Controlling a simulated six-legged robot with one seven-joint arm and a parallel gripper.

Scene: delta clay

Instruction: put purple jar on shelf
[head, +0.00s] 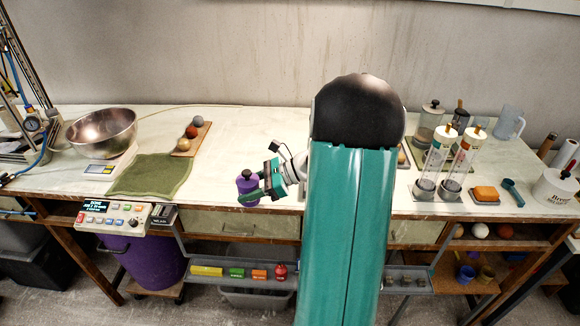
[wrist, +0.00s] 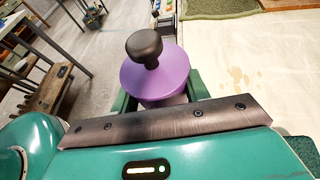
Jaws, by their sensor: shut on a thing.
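The purple jar (head: 246,182) has a black knob on its lid. In the head view it is at my gripper (head: 261,188), above the front part of the worktop. In the wrist view the jar (wrist: 157,76) is upright between the green fingers of my gripper (wrist: 160,98), which is shut on it. Its lower part is hidden behind the gripper body. A narrow grey shelf (head: 222,283) hangs below the bench front.
A control box (head: 113,215) sits at the bench's front left edge. A steel bowl (head: 101,128) and a green cloth (head: 150,175) lie behind it. Clear cylinders (head: 459,168) stand at the right. A purple bin (head: 143,261) stands underneath. My arm hides the shelf's middle.

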